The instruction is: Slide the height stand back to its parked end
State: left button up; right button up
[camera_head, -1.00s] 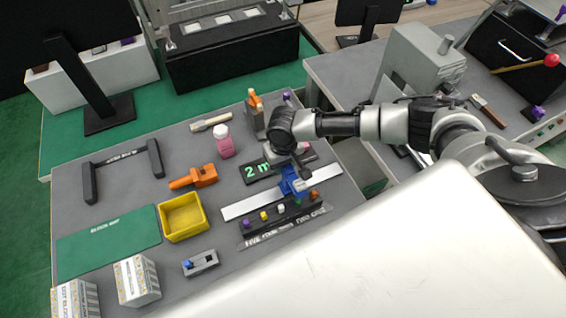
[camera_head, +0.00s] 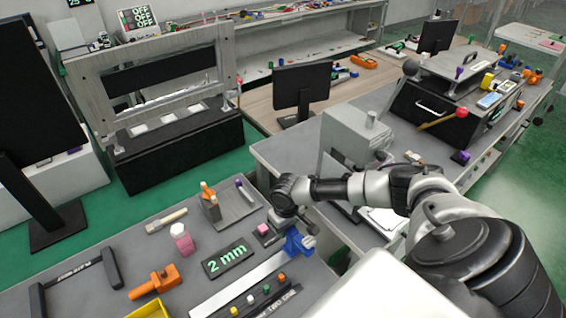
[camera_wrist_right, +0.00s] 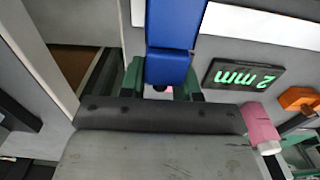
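The blue height stand (camera_head: 297,243) sits at the far right end of a pale flat rail (camera_head: 240,287) on the grey bench. My right gripper (camera_head: 291,228) comes in from the right, just above and behind it. In the right wrist view the blue stand (camera_wrist_right: 172,65) stands between the two green-tipped fingers (camera_wrist_right: 163,78), which appear to touch both its sides. The rail also shows there as a white strip (camera_wrist_right: 262,25). A black plate reading "2 mm" (camera_head: 227,258) lies beside the rail. My left gripper is not in view.
A black strip with several coloured knobs (camera_head: 262,300) lies in front of the rail. A pink bottle (camera_head: 182,238), an orange clamp (camera_head: 155,282) and a black handle (camera_head: 75,278) are on the bench. The bench's right edge is close to the stand, with a gap beyond.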

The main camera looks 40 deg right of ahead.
jog(key=shift+o, duration=0.6)
jog(key=shift+d, duration=0.25)
jog(key=shift+r, duration=0.1)
notch_tip(320, 180, up, 11)
jog(key=b, duration=0.1)
jog(key=shift+f, duration=0.2)
